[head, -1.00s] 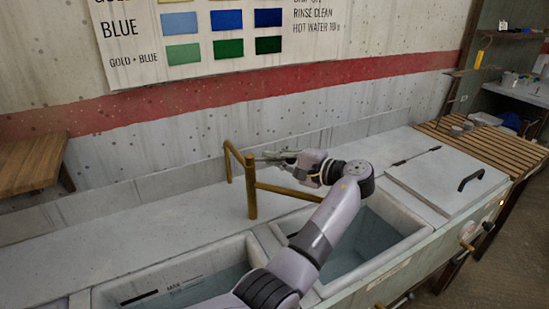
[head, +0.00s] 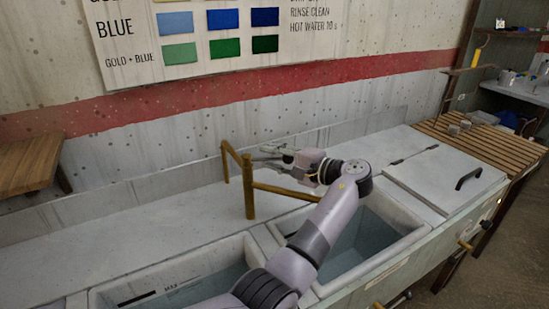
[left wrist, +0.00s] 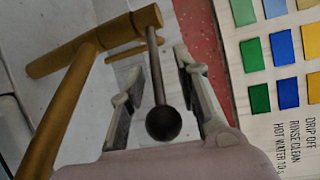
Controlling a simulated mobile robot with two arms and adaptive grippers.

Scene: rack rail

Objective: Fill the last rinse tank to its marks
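A brass swivel tap (head: 249,187) stands behind two open tanks; its spout reaches right, over the right tank. The left tank (head: 235,248) has a dark line and lettering on its inner wall, partly hidden by my arm. The right tank (head: 405,245) looks blue-grey inside; I cannot tell its water level, and no marks show. My left gripper (head: 277,151) is beside the tap's top. In the left wrist view its fingers (left wrist: 160,66) are apart, with the tap's lever (left wrist: 155,60) and dark ball knob (left wrist: 163,123) between them. My right gripper is out of view.
A lidded section (head: 443,178) with a black handle lies right of the tanks, then a slatted wooden rack (head: 490,145). Brass valves (head: 465,245) stick out in front. A wooden shelf (head: 30,160) is at left. The counter behind the tanks is clear. A colour chart (head: 220,35) hangs above.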

